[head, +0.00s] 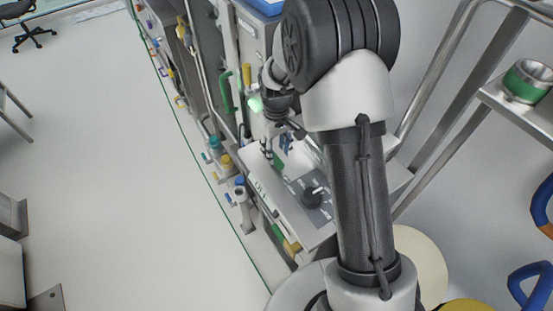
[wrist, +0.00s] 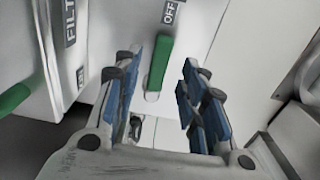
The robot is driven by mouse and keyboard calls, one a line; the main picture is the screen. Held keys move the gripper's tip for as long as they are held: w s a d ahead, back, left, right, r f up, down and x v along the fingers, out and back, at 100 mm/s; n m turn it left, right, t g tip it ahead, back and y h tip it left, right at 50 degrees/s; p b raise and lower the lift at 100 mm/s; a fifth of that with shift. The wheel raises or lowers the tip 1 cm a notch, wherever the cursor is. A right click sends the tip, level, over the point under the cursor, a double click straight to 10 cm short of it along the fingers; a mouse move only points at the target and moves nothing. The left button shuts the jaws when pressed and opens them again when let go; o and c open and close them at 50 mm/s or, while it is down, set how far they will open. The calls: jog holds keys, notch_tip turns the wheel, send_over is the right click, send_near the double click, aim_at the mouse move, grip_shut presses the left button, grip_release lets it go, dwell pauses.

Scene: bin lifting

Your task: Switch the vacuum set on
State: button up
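A green lever (wrist: 160,62) stands upright on a pale panel in the wrist view, just below a dark label reading OFF (wrist: 170,12). My gripper (wrist: 163,72) has its blue-padded fingers spread, one on each side of the lever, with visible gaps. I cannot tell how deep the lever sits between the pads. In the head view my gripper (head: 268,150) points down at a pale control box (head: 255,165) carrying a black knob (head: 312,196). The lever is hard to make out there beside the fingers.
A second green handle (wrist: 14,99) is at the left in the wrist view, beside a box labelled FILT (wrist: 69,22). Equipment with pipes and valves lines the wall in the head view. A metal rail and shelf (head: 515,105) stand right.

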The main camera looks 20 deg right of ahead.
aim_at(276, 159)
jog(key=shift+f+b, duration=0.35)
jog(key=shift+f, duration=1.6)
jog(key=shift+c, duration=0.3)
grip_shut()
